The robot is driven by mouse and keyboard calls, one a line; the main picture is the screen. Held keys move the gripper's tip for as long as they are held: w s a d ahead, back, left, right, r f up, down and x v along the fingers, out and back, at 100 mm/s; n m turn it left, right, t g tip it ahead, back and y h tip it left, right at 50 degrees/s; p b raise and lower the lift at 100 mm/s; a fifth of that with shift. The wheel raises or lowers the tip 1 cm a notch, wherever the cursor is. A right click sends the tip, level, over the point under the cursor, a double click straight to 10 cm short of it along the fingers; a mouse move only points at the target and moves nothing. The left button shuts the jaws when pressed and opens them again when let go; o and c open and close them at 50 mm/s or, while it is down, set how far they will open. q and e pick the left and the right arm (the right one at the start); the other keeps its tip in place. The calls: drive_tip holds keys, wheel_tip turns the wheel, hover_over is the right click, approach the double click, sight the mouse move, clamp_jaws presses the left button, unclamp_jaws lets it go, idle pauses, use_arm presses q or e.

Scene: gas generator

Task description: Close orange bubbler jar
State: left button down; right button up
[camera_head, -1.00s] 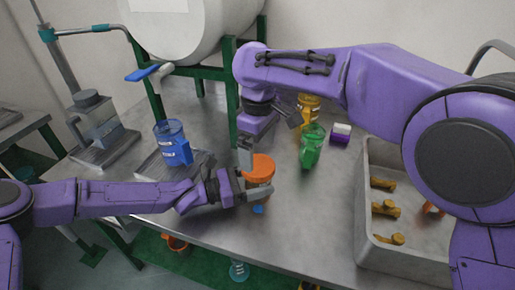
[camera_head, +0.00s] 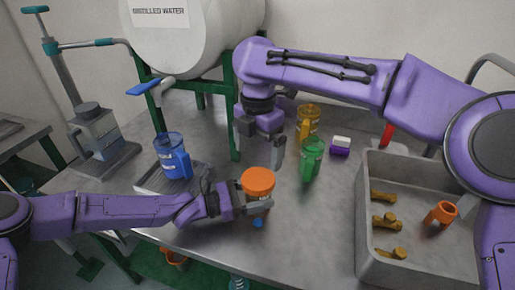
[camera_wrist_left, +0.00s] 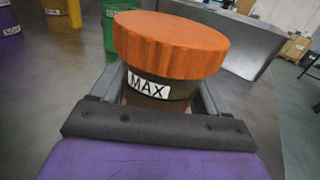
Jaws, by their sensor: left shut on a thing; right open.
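The orange bubbler jar has an orange ribbed lid (camera_head: 258,181), which sits on its top and looks level. In the left wrist view the lid (camera_wrist_left: 172,45) rests above the dark jar body (camera_wrist_left: 158,90) with its white MAX label. My left gripper (camera_head: 256,207) is shut on the jar body, one finger on each side, below the lid. My right gripper (camera_head: 261,150) is open and empty, pointing down above and behind the lid, apart from it. Whether the lid is screwed tight cannot be told.
A green jug (camera_head: 312,158) and a yellow jug (camera_head: 308,121) stand behind and right of the jar. A blue jug (camera_head: 172,157) stands at left. A grey sink (camera_head: 368,235) holding orange and yellow parts is at right.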

sight(258, 178)
wheel_tip(258, 178, down, 8)
idle(0.4)
drive_tip(key=shift+c, duration=0.3)
